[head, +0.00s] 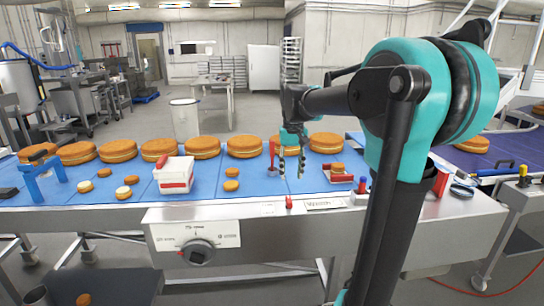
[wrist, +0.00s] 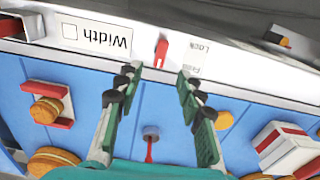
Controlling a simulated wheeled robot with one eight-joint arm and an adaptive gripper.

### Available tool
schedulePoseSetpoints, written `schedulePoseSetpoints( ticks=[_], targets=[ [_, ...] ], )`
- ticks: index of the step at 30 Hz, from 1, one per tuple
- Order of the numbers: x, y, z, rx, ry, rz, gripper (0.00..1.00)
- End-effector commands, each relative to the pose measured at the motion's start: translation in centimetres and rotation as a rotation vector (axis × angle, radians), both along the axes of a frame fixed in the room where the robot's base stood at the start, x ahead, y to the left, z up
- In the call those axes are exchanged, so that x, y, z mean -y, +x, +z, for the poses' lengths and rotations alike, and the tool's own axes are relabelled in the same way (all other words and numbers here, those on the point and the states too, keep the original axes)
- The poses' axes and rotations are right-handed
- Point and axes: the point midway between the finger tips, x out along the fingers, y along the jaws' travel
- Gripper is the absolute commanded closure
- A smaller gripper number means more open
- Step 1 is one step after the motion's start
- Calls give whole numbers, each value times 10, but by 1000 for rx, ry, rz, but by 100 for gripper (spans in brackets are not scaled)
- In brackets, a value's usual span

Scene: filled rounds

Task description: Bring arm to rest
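My gripper (head: 291,172) hangs over the blue belt (head: 250,185) with its fingers pointing down, at the end of my outstretched black and teal arm. In the wrist view my gripper (wrist: 159,78) shows two green-padded fingers spread apart with nothing between their tips. The fingers are open and empty. A small red post (head: 272,155) stands on the belt just left of the gripper in the head view. In the wrist view its grey round end and red stem (wrist: 150,133) show between the fingers, farther back than the tips.
A red tray holding a small filled round (head: 338,168) lies right of the gripper. A white and red box (head: 174,176) stands left among small rounds. Large rounds (head: 202,148) line the belt's back. A red lever (head: 289,202) sits on the metal front edge, below a blue frame's (head: 42,182) level.

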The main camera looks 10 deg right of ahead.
Motion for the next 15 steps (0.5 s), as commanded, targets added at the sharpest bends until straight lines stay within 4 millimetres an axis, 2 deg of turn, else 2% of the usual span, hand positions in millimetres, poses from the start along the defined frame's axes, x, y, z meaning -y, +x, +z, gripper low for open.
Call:
schedulePoseSetpoints(
  ticks=[5, 9, 12, 15],
  targets=[
    [15, -53, -69, 99, 7, -8, 62],
    [26, -111, -133, 197, 8, -12, 62],
    [31, -149, -170, 258, 8, -14, 62],
    [34, -180, -197, 304, 6, -16, 62]
  ],
)
